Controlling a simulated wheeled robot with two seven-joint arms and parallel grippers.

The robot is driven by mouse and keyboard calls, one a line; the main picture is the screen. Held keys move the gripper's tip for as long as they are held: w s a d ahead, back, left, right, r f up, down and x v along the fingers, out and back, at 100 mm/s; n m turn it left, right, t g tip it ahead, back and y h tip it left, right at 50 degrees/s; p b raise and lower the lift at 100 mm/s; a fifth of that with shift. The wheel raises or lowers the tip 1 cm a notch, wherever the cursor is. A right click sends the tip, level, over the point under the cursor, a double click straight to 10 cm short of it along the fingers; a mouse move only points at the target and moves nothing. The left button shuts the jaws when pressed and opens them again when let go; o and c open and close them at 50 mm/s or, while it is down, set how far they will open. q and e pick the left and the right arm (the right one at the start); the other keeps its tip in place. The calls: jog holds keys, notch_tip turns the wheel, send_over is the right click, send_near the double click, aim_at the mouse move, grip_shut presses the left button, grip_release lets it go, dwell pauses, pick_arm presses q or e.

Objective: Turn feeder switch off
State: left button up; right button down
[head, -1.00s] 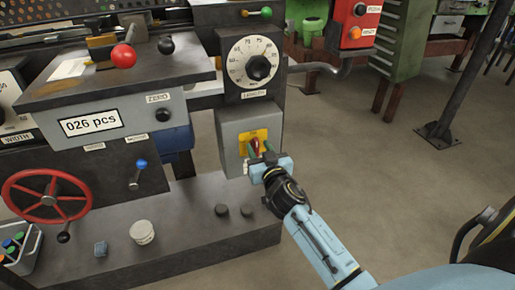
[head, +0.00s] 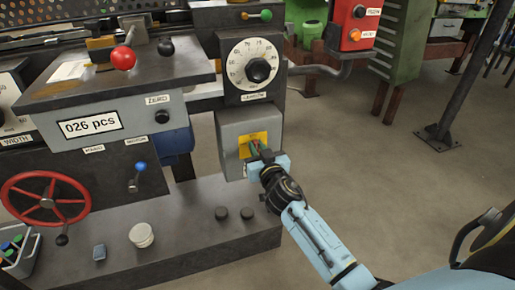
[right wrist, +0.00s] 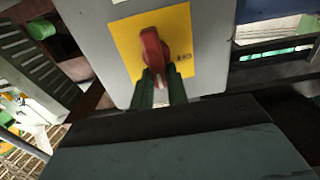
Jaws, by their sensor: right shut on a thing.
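The feeder switch is a red rotary handle (right wrist: 152,48) on a yellow plate (right wrist: 190,30), with partly legible lettering beside the handle. In the head view the yellow plate (head: 246,138) is on the front of a grey box (head: 232,126) below the length dial. My right gripper (head: 254,149) is at the plate, and its green fingers are shut on the red handle. In the right wrist view the fingers (right wrist: 161,84) are at the handle's near end. In the head view the gripper mostly hides the handle. My left gripper is not in view.
The length dial (head: 253,63) is above the box. Left of it are the counter panel (head: 91,123), a red handwheel (head: 45,200) and a blue-tipped lever (head: 138,176). Black knobs (head: 222,213) stand on the ledge below. The floor to the right is open.

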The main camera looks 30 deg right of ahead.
jog(key=n, duration=0.4)
jog(key=a+n, duration=0.1)
jog(key=n, duration=0.3)
jog(key=f+n, duration=0.1)
jog(key=n, duration=0.3)
jog(key=shift+w+a, duration=0.2)
jog(key=shift+a, duration=0.15)
jog(key=n, duration=0.3)
jog(key=shift+a+f, duration=0.1)
jog(key=shift+f, duration=0.25)
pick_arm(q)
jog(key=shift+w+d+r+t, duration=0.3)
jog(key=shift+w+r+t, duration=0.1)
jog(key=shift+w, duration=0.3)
pick_arm(e)
jog(key=shift+f+n, duration=0.2)
jog(key=shift+n, duration=1.2)
jog(key=c, duration=1.4)
grip_release()
